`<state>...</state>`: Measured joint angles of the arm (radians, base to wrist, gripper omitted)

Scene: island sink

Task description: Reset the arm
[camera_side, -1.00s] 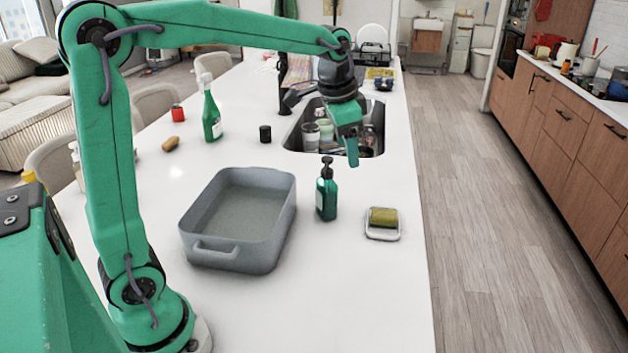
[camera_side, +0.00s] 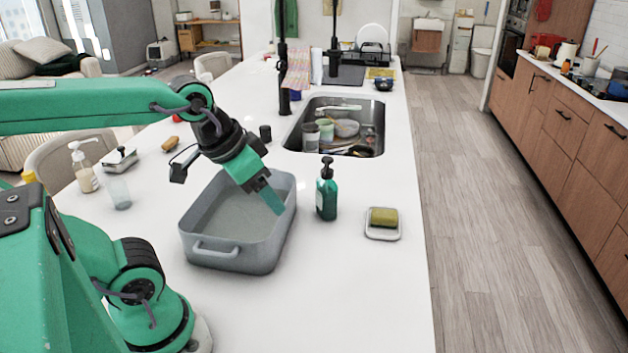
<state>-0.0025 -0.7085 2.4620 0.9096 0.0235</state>
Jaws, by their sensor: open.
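My arm reaches in from the left, bent low over the white counter (camera_side: 385,290). My gripper (camera_side: 272,200) points down and to the right, over the right part of the grey basin (camera_side: 232,257). Its jaws are open and I see nothing held between them. From this angle I cannot tell whether the fingertips are inside the basin or just above its rim. The basin looks empty of objects where its floor shows.
A green pump bottle (camera_side: 327,192) stands close right of the basin. A sponge on a dish (camera_side: 383,222) lies farther right. Behind is the sink (camera_side: 340,128) holding dishes. At left stand a soap dispenser (camera_side: 85,170) and a glass (camera_side: 119,192). The front right counter is clear.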

